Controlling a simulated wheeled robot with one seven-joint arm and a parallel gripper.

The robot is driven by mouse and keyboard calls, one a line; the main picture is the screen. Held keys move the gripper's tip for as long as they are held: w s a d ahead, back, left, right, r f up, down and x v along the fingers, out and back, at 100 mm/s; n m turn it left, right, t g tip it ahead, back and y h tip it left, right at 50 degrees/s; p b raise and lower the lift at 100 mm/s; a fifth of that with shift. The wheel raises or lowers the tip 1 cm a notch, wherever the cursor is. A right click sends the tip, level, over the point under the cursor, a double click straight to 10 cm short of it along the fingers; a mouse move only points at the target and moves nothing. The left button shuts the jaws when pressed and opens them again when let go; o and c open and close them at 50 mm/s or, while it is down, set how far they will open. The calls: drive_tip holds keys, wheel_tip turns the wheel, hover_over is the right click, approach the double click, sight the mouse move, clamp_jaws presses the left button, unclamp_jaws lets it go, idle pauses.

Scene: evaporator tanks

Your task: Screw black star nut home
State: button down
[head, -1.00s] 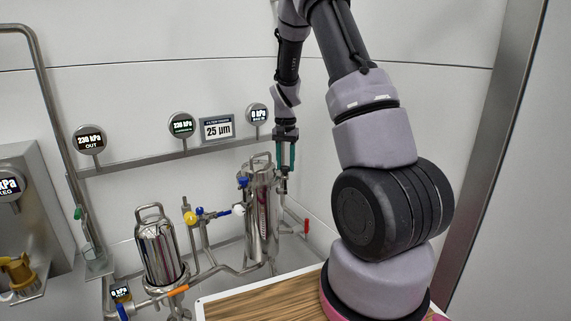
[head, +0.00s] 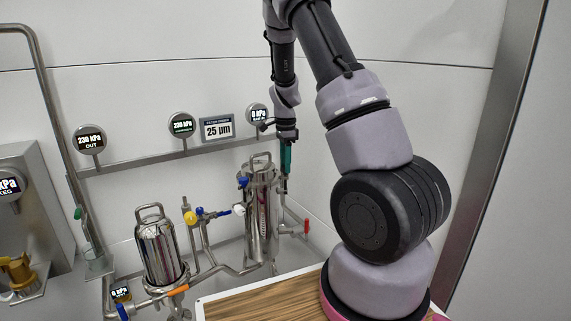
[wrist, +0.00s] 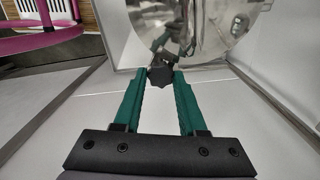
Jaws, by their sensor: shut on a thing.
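The black star nut (wrist: 160,76) shows in the wrist view between my green fingertips, beside the shiny steel filter housing. My gripper (wrist: 159,80) is shut on it. In the head view my gripper (head: 286,164) is at the upper right side of the tall steel housing (head: 262,215); the nut is too small or hidden to make out there. A metal fitting behind the nut (wrist: 170,48) joins toward the housing in the wrist view. How far the nut is threaded cannot be seen.
A shorter steel housing (head: 158,250) stands to the left, with yellow and blue-handled valves on pipes between. A red valve handle (head: 306,226) sticks out right of the tall housing. Gauges (head: 183,125) line the rail behind. A wooden top (head: 262,301) lies in front.

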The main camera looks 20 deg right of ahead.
drive_tip(key=m, duration=0.4)
drive_tip(key=shift+m, duration=0.4)
drive_tip(key=m, duration=0.4)
drive_tip(key=shift+w, duration=0.1)
drive_tip(key=m, duration=0.8)
drive_tip(key=shift+m, duration=0.3)
drive_tip(key=m, duration=0.4)
drive_tip(key=shift+m, duration=0.3)
drive_tip(key=m, duration=0.3)
drive_tip(key=shift+m, duration=0.3)
drive_tip(key=m, duration=0.4)
drive_tip(key=shift+m, duration=2.1)
